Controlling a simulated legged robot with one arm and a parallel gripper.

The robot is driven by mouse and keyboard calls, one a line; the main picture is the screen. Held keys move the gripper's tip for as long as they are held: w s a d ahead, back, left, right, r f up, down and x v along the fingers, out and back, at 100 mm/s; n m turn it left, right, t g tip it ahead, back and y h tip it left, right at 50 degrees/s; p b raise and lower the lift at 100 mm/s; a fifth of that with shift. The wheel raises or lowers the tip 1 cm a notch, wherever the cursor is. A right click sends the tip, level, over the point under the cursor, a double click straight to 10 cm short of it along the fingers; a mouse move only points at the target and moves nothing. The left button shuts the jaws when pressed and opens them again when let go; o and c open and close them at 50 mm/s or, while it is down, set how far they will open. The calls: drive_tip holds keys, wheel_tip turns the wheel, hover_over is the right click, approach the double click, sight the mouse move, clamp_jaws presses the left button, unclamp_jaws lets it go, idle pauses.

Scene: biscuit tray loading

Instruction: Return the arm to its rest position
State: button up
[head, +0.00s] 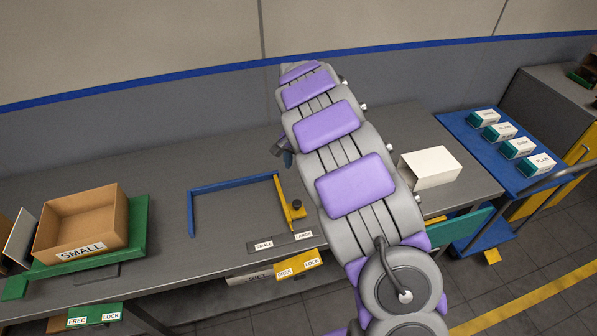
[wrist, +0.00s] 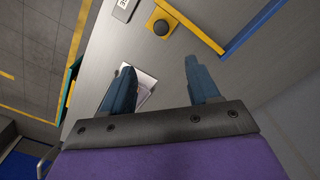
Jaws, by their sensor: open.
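My arm, with purple pads on grey links, reaches out over the grey table in the head view. My gripper (wrist: 160,85) shows in the wrist view with its two dark blue fingers apart and nothing between them. The grey table top lies below the fingers. A white box (wrist: 143,88) is partly hidden behind the left finger there. In the head view a white box (head: 431,167) stands on the table to the right of my arm. My gripper's fingers are mostly hidden behind my arm in the head view.
A cardboard box labelled SMALL (head: 82,225) sits on a green plate (head: 138,222) at left. A blue and yellow corner frame (head: 232,182) with a black knob is left of my arm. A blue cart (head: 467,133) with several labelled boxes stands at right.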

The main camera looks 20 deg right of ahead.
drive_tip(key=shift+r, duration=0.3)
drive_tip(key=s+r+n, duration=0.1)
drive_tip(key=s+r, duration=0.4)
drive_tip(key=s, duration=0.5)
drive_tip(key=s+r+n, duration=0.2)
drive_tip(key=s+r, duration=0.3)
drive_tip(key=s, duration=0.4)
drive_tip(key=s+a+n+g, duration=0.1)
drive_tip(key=s+a+n, duration=0.1)
drive_tip(key=s, duration=0.9)
drive_tip(key=s+a+n, duration=0.2)
drive_tip(key=s+n, duration=0.2)
drive_tip(key=s, duration=0.8)
drive_tip(key=shift+s+a+f+g, duration=0.3)
drive_tip(key=shift+f+g, duration=0.1)
